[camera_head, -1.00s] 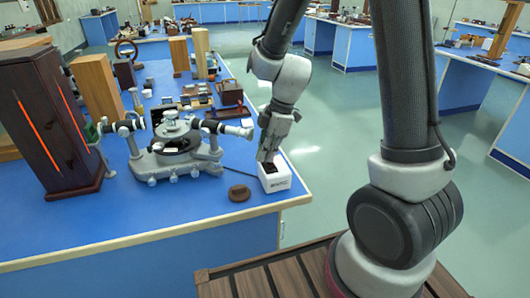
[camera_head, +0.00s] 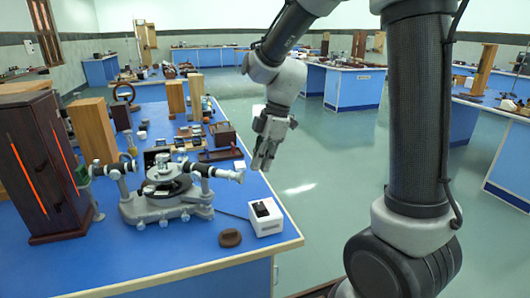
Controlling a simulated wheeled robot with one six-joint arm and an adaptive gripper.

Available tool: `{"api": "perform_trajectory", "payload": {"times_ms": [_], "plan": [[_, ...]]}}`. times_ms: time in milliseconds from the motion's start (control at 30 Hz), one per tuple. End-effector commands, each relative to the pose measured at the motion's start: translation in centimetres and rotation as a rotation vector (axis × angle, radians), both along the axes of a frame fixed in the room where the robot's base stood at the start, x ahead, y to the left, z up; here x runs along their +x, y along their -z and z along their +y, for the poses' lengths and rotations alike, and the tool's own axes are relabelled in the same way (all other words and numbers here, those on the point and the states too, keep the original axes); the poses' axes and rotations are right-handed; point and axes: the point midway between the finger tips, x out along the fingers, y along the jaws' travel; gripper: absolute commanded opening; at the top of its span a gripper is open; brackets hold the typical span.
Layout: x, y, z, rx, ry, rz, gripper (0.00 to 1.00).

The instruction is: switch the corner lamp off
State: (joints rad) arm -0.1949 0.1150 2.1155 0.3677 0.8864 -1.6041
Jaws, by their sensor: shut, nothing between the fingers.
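A small white box (camera_head: 266,217) with a black switch (camera_head: 261,209) on top stands near the front right corner of the blue bench, with a cable running from its left side. I cannot tell which way the switch is set. A tall dark wooden housing (camera_head: 40,160) with two glowing orange slits stands at the bench's left. Which of these is the corner lamp is not clear. My gripper (camera_head: 262,165) is shut and empty, pointing down in the air above the white box, apart from it.
A grey spectrometer (camera_head: 165,190) with two telescope tubes stands between the housing and the white box. A round brown disc (camera_head: 230,238) lies left of the box. Wooden blocks and small items fill the bench behind. Open green floor (camera_head: 320,180) lies to the right.

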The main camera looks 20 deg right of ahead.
Motion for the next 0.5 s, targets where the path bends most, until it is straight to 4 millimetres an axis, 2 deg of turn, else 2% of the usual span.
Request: {"api": "perform_trajectory", "payload": {"times_ms": [33,200,500], "plan": [[0.2,-0.9,-0.3,0.001,0.002,-0.004,0.0],[0.4,-2.7,-0.8,0.0,0.0,-0.001,0.0],[0.4,-3.2,-1.0,0.0,0.0,0.001,0.0]]}}
